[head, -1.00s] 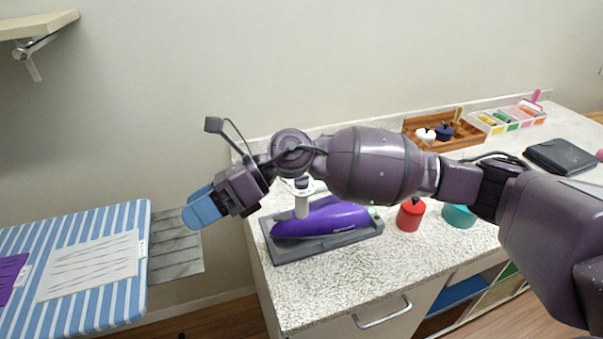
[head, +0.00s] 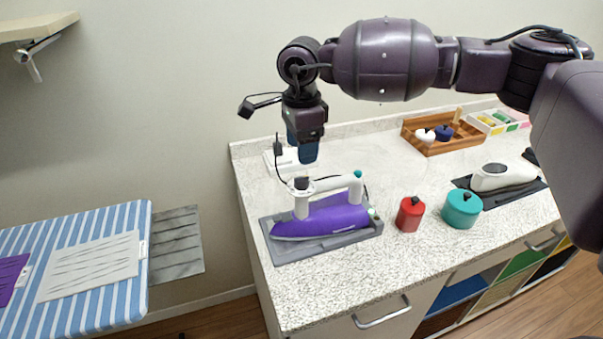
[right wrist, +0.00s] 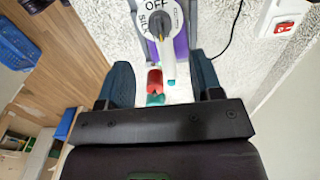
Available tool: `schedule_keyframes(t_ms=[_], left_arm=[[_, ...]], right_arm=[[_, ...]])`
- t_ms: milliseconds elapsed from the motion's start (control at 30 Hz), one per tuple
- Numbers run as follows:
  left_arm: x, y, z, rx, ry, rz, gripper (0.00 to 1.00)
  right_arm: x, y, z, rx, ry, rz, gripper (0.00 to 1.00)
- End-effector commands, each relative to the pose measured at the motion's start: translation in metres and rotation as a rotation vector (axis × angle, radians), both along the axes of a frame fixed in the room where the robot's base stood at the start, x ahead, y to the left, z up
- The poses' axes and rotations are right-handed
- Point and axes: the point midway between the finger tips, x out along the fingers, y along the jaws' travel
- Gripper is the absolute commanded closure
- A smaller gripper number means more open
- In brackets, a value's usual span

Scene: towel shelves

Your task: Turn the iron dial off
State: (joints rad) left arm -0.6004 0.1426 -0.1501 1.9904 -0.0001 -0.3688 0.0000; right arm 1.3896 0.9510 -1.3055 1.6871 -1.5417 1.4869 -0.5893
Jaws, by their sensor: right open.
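The purple iron (head: 340,216) lies on a grey tray (head: 345,244) on the speckled counter. Its white handle rises above it, with a dark-topped dial (head: 301,183) at the handle's left end. In the right wrist view the dial's knob (right wrist: 160,24) has labels around it, including OFF and SILK. Part of the dial is cut off by the top edge. My right gripper (head: 303,152) points down above and behind the dial, apart from it. In its wrist view the gripper (right wrist: 162,78) is open, with nothing between the fingers. My left gripper is not in view.
A red canister (head: 410,214) and a teal one (head: 462,208) stand right of the iron. A white plate with a red switch (right wrist: 284,27) and a cord lie near the dial. A wooden tray (head: 436,148) is at the back. A striped ironing board (head: 130,262) is left.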

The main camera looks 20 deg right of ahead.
Motion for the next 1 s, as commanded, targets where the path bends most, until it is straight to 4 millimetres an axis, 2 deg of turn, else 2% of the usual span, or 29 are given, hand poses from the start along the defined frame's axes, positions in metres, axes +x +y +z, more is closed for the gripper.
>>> schedule_keyframes(t_ms=[200, 433, 600, 867, 900, 1000], left_arm=[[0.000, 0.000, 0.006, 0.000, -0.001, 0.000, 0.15], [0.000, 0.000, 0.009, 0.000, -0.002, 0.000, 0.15], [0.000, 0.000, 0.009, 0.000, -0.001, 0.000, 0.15], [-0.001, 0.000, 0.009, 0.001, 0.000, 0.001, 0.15], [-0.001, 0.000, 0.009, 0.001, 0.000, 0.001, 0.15], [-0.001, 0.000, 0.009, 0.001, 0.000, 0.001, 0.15]], right_arm=[[-0.001, 0.000, -0.038, 0.001, 0.004, -0.001, 0.40], [0.000, 0.001, -0.067, 0.003, 0.002, -0.001, 0.40], [0.000, 0.001, -0.075, 0.003, 0.001, -0.001, 0.40], [0.000, 0.001, -0.077, 0.003, 0.000, -0.001, 0.40], [0.000, 0.001, -0.077, 0.003, 0.001, -0.001, 0.42], [0.000, 0.001, -0.077, 0.003, 0.001, -0.001, 0.57]])
